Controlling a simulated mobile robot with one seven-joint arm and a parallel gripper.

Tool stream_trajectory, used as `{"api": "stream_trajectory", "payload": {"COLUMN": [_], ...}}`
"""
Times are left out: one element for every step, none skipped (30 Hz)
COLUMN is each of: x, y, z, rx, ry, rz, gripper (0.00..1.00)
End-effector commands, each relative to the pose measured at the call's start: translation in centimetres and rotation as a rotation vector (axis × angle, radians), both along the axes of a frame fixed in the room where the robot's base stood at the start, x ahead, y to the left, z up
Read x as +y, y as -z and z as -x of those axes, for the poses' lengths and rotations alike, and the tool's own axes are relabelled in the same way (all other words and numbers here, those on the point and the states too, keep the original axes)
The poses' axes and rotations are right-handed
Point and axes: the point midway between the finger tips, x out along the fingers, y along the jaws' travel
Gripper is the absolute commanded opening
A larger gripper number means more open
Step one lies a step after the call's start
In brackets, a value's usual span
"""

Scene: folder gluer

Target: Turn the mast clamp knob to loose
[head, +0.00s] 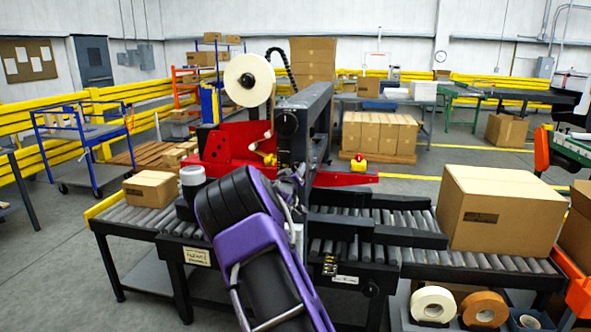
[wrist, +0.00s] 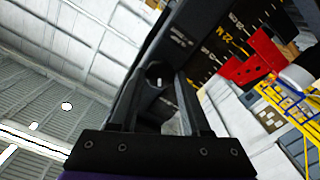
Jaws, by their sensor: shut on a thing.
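In the wrist view a dark round knob (wrist: 156,76) with a small pale mark sits on a dark metal post between the fingers of my gripper (wrist: 154,88). It looks like the mast clamp knob, and the fingers are shut on it from both sides. Any loose or tight marking on it is too dark to read. In the head view the dark mast (head: 318,112) rises over the roller conveyor beside the red tape head (head: 232,150). My purple and black arm reaches up to it and hides my gripper and the knob there.
A large carton (head: 497,215) stands on the rollers at the right, and a smaller carton (head: 151,189) at the left end. A tape roll (head: 249,80) is mounted above the red head. Tape rolls (head: 433,304) lie in a bin at the front right. Open floor lies at the left.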

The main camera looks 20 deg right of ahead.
Motion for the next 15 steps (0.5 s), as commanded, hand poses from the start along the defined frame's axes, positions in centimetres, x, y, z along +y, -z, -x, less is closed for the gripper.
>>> {"api": "stream_trajectory", "payload": {"x": [0.18, 0.14, 0.12, 0.13, 0.13, 0.18, 0.12, 0.12, 0.13, 0.16, 0.17, 0.11, 0.13, 0.14, 0.16], "y": [-0.07, -0.09, -0.08, -0.08, -0.06, -0.02, -0.04, -0.04, -0.05, -0.02, 0.03, 0.03, 0.03, 0.00, 0.05], "z": [-0.06, -0.05, -0.04, -0.05, -0.05, -0.07, -0.05, -0.05, -0.05, -0.06, -0.07, -0.05, -0.05, -0.05, -0.06], "rx": [0.026, 0.042, 0.063, 0.079, 0.096, 0.116, 0.132, 0.148, 0.169, 0.185, 0.201, 0.222, 0.238, 0.253, 0.274], "ry": [-0.002, -0.002, -0.002, -0.002, -0.002, -0.003, -0.002, -0.002, -0.002, -0.002, -0.003, -0.002, -0.002, -0.002, -0.002], "rz": [0.038, 0.062, 0.094, 0.117, 0.142, 0.174, 0.197, 0.221, 0.252, 0.276, 0.300, 0.331, 0.355, 0.378, 0.410], "gripper": [0.00, 0.00, 0.00, 0.00, 0.00, 0.00, 0.00, 0.00, 0.00, 0.00, 0.00, 0.00, 0.00, 0.00, 0.00]}}
